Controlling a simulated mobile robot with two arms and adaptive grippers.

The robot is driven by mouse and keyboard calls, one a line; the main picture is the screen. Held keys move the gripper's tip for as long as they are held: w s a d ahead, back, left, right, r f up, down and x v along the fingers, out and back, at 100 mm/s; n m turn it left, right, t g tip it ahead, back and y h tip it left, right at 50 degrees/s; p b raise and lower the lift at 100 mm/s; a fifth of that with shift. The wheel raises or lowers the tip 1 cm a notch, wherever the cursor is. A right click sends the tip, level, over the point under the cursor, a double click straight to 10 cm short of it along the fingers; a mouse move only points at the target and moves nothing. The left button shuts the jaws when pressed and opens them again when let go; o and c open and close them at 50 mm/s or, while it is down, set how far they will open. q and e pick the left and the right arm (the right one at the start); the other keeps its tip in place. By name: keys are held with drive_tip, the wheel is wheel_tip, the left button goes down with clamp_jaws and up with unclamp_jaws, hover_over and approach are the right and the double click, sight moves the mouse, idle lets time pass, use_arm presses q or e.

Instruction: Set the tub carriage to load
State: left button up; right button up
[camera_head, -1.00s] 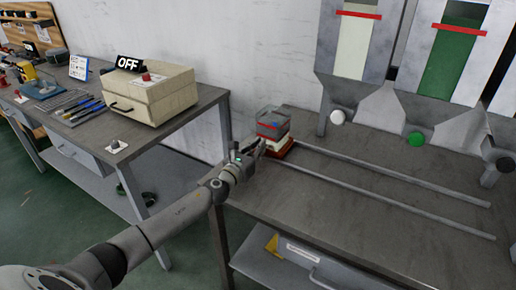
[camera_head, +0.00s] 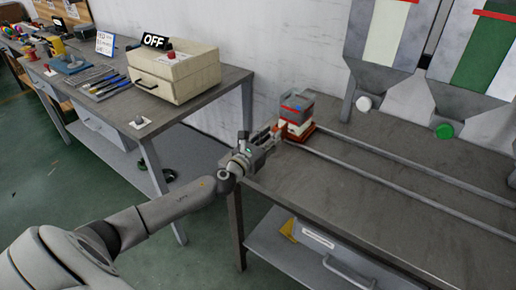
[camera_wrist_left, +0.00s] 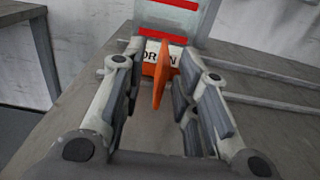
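The tub carriage (camera_head: 300,135) is an orange-red base at the left end of two rails, with a clear tub (camera_head: 297,104) banded red and blue on it. An upright orange handle (camera_wrist_left: 160,72) sticks out from it towards me in the left wrist view, in front of a white label (camera_wrist_left: 150,53) whose lettering is partly hidden. My left gripper (camera_head: 274,134) is at the near left side of the carriage. In the left wrist view its fingers (camera_wrist_left: 157,90) are apart, one on each side of the handle, with gaps visible. My right gripper is not in view.
Two parallel rails (camera_head: 395,172) run right across the grey bench (camera_head: 345,205), clear of objects. A beige box (camera_head: 180,75) with an OFF sign is on the left table.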

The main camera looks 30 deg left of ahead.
use_arm(q)
drive_tip(key=shift+s+a, duration=0.15)
drive_tip(key=shift+s, duration=3.35)
drive_tip(key=shift+f, duration=0.1)
